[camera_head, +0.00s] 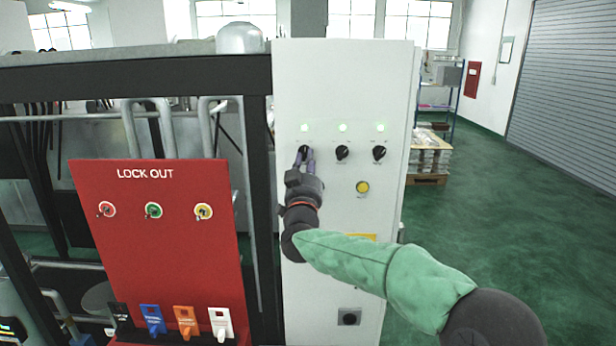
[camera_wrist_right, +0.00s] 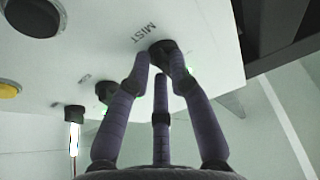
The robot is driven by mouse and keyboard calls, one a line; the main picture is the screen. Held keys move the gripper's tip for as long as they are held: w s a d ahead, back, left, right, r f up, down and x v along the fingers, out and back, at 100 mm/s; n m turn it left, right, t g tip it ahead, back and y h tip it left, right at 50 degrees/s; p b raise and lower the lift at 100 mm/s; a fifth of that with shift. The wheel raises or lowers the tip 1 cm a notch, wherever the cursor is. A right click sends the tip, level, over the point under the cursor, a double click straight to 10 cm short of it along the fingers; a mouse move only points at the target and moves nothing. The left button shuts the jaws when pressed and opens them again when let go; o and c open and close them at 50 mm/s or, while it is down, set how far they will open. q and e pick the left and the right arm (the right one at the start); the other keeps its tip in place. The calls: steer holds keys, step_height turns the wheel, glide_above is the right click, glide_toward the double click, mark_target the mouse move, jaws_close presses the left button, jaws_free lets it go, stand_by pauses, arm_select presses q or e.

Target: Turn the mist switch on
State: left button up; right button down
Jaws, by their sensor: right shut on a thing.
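The mist switch is a black rotary knob on the white control cabinet (camera_head: 345,85). It shows in the right wrist view (camera_wrist_right: 164,47) beside the printed word MIST. In the head view it is the leftmost of three knobs and is mostly hidden by my fingers. My right gripper (camera_head: 305,158) is shut on this knob, with its purple fingers around it. The fingers also show in the right wrist view (camera_wrist_right: 162,75). My left gripper is not in view.
Two more black knobs, the middle one (camera_head: 342,152) and the right one (camera_head: 379,153), sit beside it under lit green lamps. A yellow button (camera_head: 362,187) is below. A red lockout board (camera_head: 160,250) stands left. Open green floor (camera_head: 500,230) lies to the right.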

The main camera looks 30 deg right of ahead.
steer(key=m+h, duration=0.1)
steer(key=m, duration=0.1)
steer(key=m+g+b, duration=0.1)
steer(key=m, duration=0.1)
steer(key=shift+a+r+h+b, duration=0.15)
steer(key=shift+r+h+b, duration=0.15)
steer(key=shift+r+h, duration=0.1)
steer(key=shift+m+g+h+b, duration=0.4)
steer(key=shift+m+g+h, duration=0.3)
steer(key=shift+m, duration=0.8)
steer(key=shift+r, duration=0.1)
steer(key=shift+r+m+g, duration=0.1)
steer(key=shift+m+g, duration=0.2)
steer(key=shift+m, duration=0.1)
steer(key=c, duration=1.2)
jaws_free()
steer(key=shift+w+a+f, duration=0.1)
steer(key=shift+f, duration=0.25)
